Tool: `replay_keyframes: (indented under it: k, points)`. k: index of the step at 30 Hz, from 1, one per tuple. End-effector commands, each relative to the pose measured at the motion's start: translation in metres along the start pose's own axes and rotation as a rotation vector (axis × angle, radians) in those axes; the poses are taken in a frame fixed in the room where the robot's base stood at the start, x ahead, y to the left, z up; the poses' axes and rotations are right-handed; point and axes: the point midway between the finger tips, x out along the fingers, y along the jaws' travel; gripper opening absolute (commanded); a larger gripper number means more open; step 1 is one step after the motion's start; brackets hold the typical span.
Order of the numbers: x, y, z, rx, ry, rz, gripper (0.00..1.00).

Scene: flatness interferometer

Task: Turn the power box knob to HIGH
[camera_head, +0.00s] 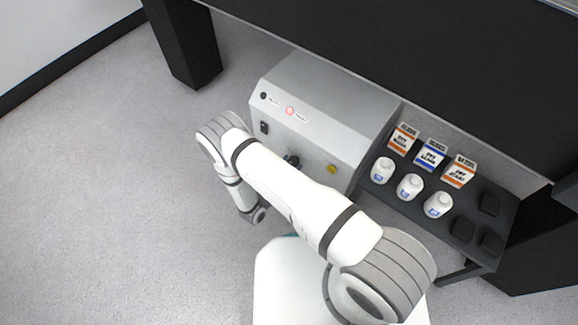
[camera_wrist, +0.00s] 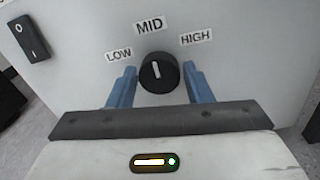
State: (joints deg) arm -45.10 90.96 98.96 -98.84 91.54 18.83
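The power box (camera_head: 335,100) is a grey metal case on the floor under the dark table. Its round black knob (camera_wrist: 159,73) shows in the wrist view below the labels LOW (camera_wrist: 118,55), MID (camera_wrist: 149,26) and HIGH (camera_wrist: 195,37). The knob's white mark points up, roughly at MID. My gripper (camera_wrist: 160,68) is open, with one blue finger on each side of the knob. Small gaps seem to show between the fingers and the knob; I cannot tell if either touches.
A black rocker switch (camera_wrist: 32,38) is at the upper left of the panel. A dark tray (camera_head: 407,207) with white bottles (camera_head: 410,187) and small cartons (camera_head: 431,154) stands right of the box. Floor at left is clear.

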Motion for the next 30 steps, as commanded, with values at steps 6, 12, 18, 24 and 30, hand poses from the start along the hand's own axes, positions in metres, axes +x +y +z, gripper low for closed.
replay_keyframes:
  k: [6, 12, 18, 24, 30]
  points:
    - [-0.0004, 0.0000, -0.0002, 0.000, 0.000, 0.000, 0.28]
    - [-0.0021, 0.0009, -0.0004, 0.000, 0.001, 0.005, 0.17]
    - [-0.0018, 0.0007, -0.0005, 0.026, 0.000, 0.004, 0.17]
    - [-0.0019, 0.0006, -0.0008, 0.117, -0.004, 0.004, 0.17]
    - [-0.0021, 0.0001, -0.0010, 0.277, -0.010, 0.006, 0.17]
